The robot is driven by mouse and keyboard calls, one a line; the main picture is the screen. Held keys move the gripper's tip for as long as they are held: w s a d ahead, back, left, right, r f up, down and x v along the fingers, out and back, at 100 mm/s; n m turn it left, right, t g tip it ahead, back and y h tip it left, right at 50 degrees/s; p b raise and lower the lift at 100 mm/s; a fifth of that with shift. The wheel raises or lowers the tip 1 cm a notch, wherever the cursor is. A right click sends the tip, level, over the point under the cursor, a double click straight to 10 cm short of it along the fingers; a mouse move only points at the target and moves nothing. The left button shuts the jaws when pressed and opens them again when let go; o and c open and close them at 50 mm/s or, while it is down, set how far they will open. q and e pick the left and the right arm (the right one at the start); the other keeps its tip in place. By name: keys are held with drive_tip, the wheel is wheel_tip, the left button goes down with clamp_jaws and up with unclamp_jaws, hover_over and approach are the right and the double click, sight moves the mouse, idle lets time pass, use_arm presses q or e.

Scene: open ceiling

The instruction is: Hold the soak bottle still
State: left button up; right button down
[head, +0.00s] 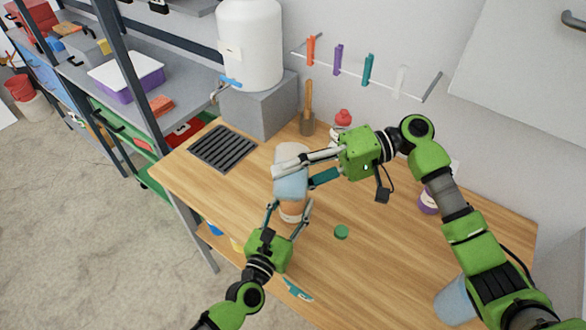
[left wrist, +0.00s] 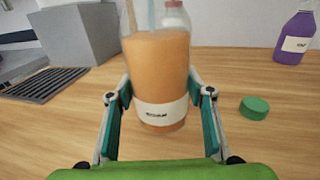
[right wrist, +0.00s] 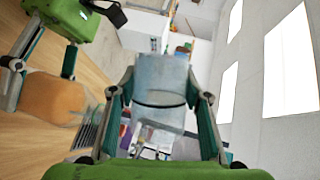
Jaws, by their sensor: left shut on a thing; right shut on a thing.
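The soak bottle (left wrist: 160,80) is clear, with orange contents and a white label. It stands upright on the wooden table, partly hidden in the head view (head: 291,209). My left gripper (left wrist: 165,115) is shut around its lower part, one finger on each side. My right gripper (head: 293,173) is shut on a translucent pale blue cup (right wrist: 160,75). The cup is tilted over the bottle in the head view. A thin pale blue streak shows above the orange contents in the left wrist view; I cannot tell if it is pouring liquid. A green cap (head: 341,232) lies right of the bottle.
A drain grate (head: 223,148) and a grey block (head: 258,105) under a white tank (head: 250,45) are at the back left. A red-topped bottle (head: 343,119) stands behind. A purple bottle (head: 428,202) and a blue container (head: 456,300) are at the right. Table around the cap is clear.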

use_arm(q)
drive_tip(key=shift+r, duration=0.1)
use_arm(e)
drive_tip(key=shift+w+r+m+y, duration=0.35)
drive_tip(key=shift+r+m, duration=0.25)
drive_tip(key=shift+m, duration=0.2)
idle(0.9)
